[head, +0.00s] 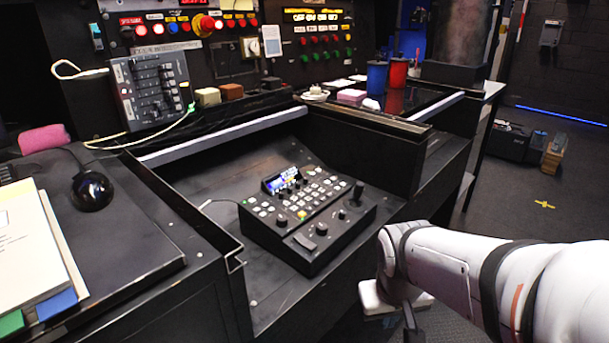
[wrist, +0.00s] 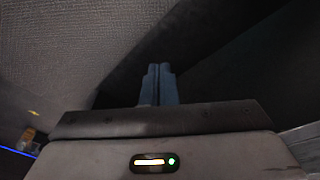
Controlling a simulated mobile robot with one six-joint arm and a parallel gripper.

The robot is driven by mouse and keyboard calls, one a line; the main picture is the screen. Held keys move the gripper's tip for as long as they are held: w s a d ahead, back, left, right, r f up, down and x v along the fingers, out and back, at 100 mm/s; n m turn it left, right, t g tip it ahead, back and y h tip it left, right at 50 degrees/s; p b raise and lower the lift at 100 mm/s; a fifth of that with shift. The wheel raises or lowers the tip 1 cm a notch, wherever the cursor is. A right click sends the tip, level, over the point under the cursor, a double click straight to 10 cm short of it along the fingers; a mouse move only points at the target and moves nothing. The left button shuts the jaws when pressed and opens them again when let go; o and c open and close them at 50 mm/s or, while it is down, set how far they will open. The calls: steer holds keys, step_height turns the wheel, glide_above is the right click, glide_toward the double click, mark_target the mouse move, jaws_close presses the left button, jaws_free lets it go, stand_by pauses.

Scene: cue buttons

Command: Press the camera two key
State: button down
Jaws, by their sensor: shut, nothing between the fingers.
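The control box (head: 338,238) lies on the recessed black desk in the middle of the head view, with a small lit screen (head: 280,179), rows of pale keys, knobs and a joystick (head: 357,193). The labels are too small to read, so I cannot tell which key is camera two. My gripper (wrist: 158,70) is shut and empty in the wrist view, its two fingers side by side. In the head view my arm comes in from the right; its end is right of and apart from the control box, and the fingertips are not clear there. The wrist view shows no keys.
A raised black ledge (head: 360,150) stands behind the control box. A side desk with papers (head: 30,250) and a black ball-shaped device (head: 92,190) is at left. Blue (head: 376,77) and red (head: 398,73) cups stand at the back. Open floor lies at right.

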steer(key=w+r+n+t+p, duration=0.6)
steer(key=w+r+n+p, duration=0.3)
steer(key=w+r+p, duration=0.75)
steer(key=w+a+r+n+g+y+p, duration=0.2)
steer(key=a+r+n+y+p, duration=0.3)
steer(key=a+n+y+p, duration=0.4)
steer(key=shift+w+a+r+n+y+p, duration=0.2)
steer(key=shift+a+r+n+y+p, duration=0.2)
steer(key=shift+a+n+p, duration=0.55)
steer(key=shift+f, duration=0.2)
steer(key=b, duration=0.8)
glide_above(309, 208)
steer(key=s+d, duration=0.1)
steer(key=d, duration=0.1)
step_height(309, 208, down, 6)
steer(key=shift+a+f, duration=0.1)
steer(key=shift+f, duration=0.15)
steer(key=shift+a+f+b, duration=0.1)
steer(key=shift+f+b, duration=0.2)
steer(key=shift+f, duration=0.65)
steer(key=shift+f, duration=0.1)
